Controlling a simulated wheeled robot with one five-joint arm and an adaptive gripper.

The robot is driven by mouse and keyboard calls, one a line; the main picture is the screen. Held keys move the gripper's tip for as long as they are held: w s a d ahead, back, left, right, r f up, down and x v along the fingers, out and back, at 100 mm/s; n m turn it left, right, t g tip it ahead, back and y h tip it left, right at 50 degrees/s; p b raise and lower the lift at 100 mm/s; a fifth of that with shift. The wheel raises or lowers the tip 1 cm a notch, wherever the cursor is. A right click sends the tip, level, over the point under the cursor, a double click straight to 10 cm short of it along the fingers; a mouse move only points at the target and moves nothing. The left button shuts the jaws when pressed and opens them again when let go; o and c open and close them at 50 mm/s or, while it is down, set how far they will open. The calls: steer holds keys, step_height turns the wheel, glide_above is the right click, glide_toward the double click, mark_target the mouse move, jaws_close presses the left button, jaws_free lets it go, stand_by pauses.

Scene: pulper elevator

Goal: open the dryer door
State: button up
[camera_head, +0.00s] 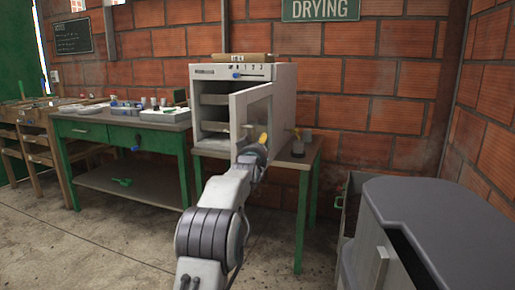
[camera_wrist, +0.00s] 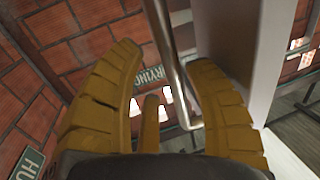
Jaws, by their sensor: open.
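The dryer (camera_head: 283,100) is a white box on a green-legged table in the camera_head view. Its door (camera_head: 239,112) stands ajar, swung out toward me, and shelves show inside. My gripper (camera_head: 263,138), with yellow fingers, is at the door's right part. In the camera_wrist view my gripper (camera_wrist: 163,58) is open. A metal bar handle (camera_wrist: 171,60) passes between its fingers, closer to the right finger. The pale door panel (camera_wrist: 235,50) lies just right of it. I cannot tell whether a finger touches the bar.
A green workbench (camera_head: 120,128) with small items stands left of the dryer. A small flask (camera_head: 298,147) stands on the dryer's table (camera_head: 305,163). A grey machine (camera_head: 425,215) fills the lower right. The floor before the tables is clear.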

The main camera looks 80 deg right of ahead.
steer(key=shift+a, duration=0.1)
steer(key=a, duration=1.1)
steer(key=shift+w+a, duration=0.3)
steer(key=shift+a, duration=0.1)
steer(key=shift+c, duration=0.2)
